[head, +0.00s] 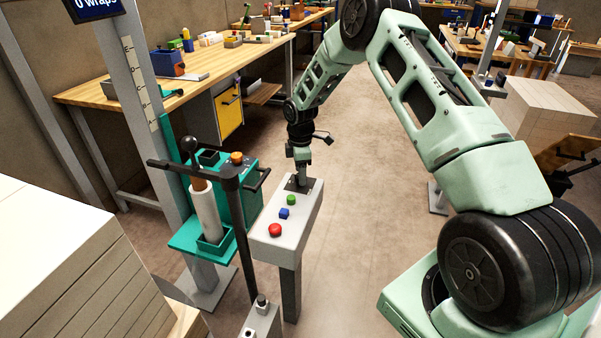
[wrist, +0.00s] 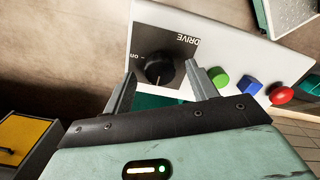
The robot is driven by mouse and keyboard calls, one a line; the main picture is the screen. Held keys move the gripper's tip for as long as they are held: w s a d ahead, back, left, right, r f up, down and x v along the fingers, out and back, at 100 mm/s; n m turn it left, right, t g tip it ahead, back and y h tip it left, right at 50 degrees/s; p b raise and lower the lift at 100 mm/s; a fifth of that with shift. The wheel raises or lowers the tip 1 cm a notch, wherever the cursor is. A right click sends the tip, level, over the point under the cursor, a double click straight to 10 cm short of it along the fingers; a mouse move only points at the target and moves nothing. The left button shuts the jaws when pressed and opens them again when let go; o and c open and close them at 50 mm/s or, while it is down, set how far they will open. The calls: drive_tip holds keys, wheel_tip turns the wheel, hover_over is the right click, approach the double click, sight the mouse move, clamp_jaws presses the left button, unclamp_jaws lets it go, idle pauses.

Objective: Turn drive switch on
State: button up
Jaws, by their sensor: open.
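The drive switch (wrist: 160,70) is a round black knob on a dark plate (wrist: 182,45) marked DRIVE, with small lettering beside the knob. The plate sits at the far end of a pale control box (head: 308,213) on a post. My gripper (head: 303,163) points down over that end of the box in the head view. In the wrist view my gripper (wrist: 164,88) is open, and the knob shows between its two fingertips. I cannot tell whether either finger touches it. In the head view the gripper hides the knob.
A green button (wrist: 219,82), a blue square button (wrist: 249,87) and a red button (wrist: 281,95) line the same box. A teal stand (head: 187,240) with a film roll (head: 206,212) is left of it. Stacked reams (head: 60,270) fill the left front. Floor right of the box is clear.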

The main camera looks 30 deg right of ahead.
drive_tip(key=shift+f, duration=0.45)
drive_tip(key=c, duration=1)
